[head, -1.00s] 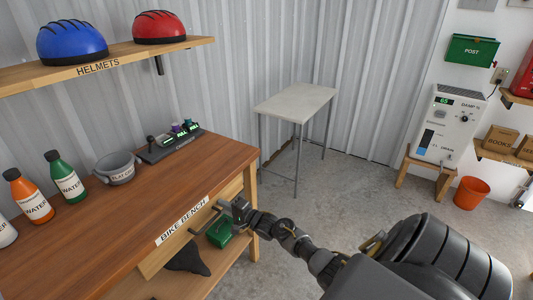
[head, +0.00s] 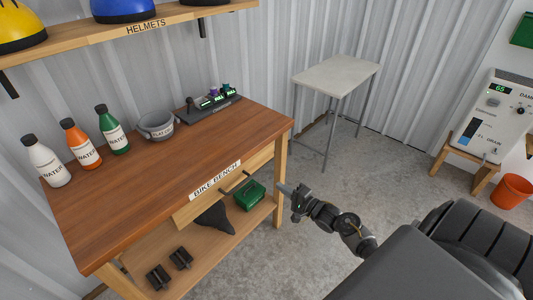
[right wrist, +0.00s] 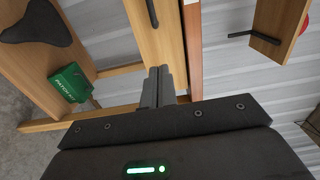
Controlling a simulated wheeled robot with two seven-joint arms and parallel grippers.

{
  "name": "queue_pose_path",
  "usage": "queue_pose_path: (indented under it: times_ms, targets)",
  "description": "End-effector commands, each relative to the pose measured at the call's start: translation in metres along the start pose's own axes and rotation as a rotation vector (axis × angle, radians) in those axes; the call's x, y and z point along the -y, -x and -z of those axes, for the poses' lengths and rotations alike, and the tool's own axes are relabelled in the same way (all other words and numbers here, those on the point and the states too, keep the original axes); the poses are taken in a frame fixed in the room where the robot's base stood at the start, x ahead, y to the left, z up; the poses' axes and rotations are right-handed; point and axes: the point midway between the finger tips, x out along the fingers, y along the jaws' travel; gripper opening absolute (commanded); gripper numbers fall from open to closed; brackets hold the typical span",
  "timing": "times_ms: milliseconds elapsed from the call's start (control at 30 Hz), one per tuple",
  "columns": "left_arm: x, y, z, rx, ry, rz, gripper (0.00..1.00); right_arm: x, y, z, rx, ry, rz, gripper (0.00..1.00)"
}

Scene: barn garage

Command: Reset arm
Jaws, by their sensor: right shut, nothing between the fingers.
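My right gripper (head: 286,189) is shut and empty. In the head view it is in front of the bench's right end, right of the drawer handle (head: 234,181) and apart from it. In the right wrist view its fingers (right wrist: 161,84) are together, with bench wood and a green box (right wrist: 70,82) beyond. The bike bench (head: 150,190) is a brown-topped wooden bench with a labelled front edge. My left gripper is not in view.
On the bench stand several bottles, a grey bowl (head: 157,127) and a dark tray (head: 205,108). A helmet shelf (head: 150,24) hangs above. The lower shelf holds a green box (head: 249,195) and a dark saddle (head: 214,218). A small table (head: 337,74) stands behind; the floor between is clear.

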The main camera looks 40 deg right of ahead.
Motion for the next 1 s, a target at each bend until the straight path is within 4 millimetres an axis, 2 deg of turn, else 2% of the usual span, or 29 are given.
queue_pose_path:
  times_ms: [267,367,467,567,600,667,700,800,867,900,967,1000]
  targets:
    - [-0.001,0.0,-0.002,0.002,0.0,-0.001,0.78,0.0,-0.001,-0.001,0.001,0.019,-0.001,0.0]
    - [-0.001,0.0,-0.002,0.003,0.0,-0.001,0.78,-0.003,-0.001,0.001,-0.004,0.125,-0.014,0.0]
    - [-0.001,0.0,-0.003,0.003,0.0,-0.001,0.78,-0.021,0.003,0.012,-0.035,0.337,-0.085,0.0]
    - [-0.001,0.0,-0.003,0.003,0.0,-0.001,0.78,-0.079,0.017,0.019,-0.044,0.602,-0.256,0.0]
    - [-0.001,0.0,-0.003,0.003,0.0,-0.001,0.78,-0.11,0.028,0.017,-0.025,0.708,-0.344,0.0]
    - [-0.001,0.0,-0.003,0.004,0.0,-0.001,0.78,-0.156,0.049,0.009,0.026,0.843,-0.472,0.0]
    - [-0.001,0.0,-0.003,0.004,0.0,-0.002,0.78,-0.184,0.065,0.002,0.071,0.922,-0.551,0.0]
    - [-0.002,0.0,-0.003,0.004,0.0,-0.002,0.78,-0.249,0.11,-0.022,0.214,1.082,-0.725,0.0]
    - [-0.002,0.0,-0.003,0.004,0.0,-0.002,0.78,-0.284,0.14,-0.041,0.317,1.159,-0.815,0.0]
    - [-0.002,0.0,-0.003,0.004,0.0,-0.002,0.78,-0.305,0.162,-0.054,0.394,1.205,-0.869,0.0]
    - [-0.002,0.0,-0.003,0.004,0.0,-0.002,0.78,-0.334,0.196,-0.075,0.511,1.26,-0.94,0.0]
    - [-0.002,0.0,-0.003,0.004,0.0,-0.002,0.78,-0.351,0.22,-0.089,0.592,1.292,-0.983,0.0]
